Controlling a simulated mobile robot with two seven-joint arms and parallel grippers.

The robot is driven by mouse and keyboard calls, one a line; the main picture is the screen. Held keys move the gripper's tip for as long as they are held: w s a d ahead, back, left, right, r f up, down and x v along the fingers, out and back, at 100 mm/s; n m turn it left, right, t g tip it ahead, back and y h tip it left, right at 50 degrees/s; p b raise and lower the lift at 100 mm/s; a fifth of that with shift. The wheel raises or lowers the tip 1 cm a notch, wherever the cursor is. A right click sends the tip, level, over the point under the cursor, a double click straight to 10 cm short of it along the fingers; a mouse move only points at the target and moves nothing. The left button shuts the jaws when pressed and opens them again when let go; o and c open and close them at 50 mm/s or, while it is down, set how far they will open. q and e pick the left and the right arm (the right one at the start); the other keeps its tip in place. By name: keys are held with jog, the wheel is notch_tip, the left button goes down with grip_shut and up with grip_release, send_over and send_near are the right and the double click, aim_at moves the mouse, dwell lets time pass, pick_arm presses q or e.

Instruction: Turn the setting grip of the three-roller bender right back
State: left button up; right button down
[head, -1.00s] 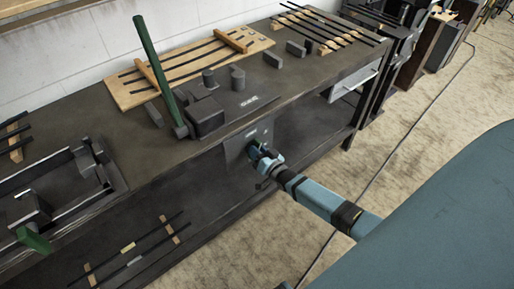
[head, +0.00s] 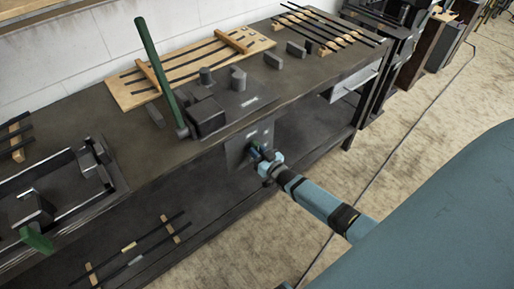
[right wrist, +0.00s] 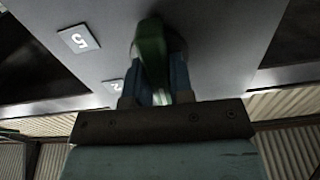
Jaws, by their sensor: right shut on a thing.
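The three-roller bender (head: 222,102) is a dark block with upright rollers and a long green lever, on the bench. Its setting grip is green and sits on a grey plate (head: 236,153) on the bench's front face. In the right wrist view the green grip (right wrist: 151,62) stands between my fingers. My right gripper (head: 257,154) is shut on it, and it also shows in the right wrist view (right wrist: 154,85). The fingers hide much of the grip in the head view. My left gripper is not in view.
Two white number tags (right wrist: 79,39) show on the plate in the right wrist view. A wooden rack with dark bars (head: 190,70) lies behind the bender. Another machine with a green handle (head: 36,239) is at the left. The floor (head: 400,150) right of the bench is open.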

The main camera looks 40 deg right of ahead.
jog(key=c, duration=1)
grip_release()
jog(key=shift+s, duration=0.1)
jog(key=s+d, duration=0.1)
jog(key=s, duration=1.2)
jog(key=shift+s, duration=0.3)
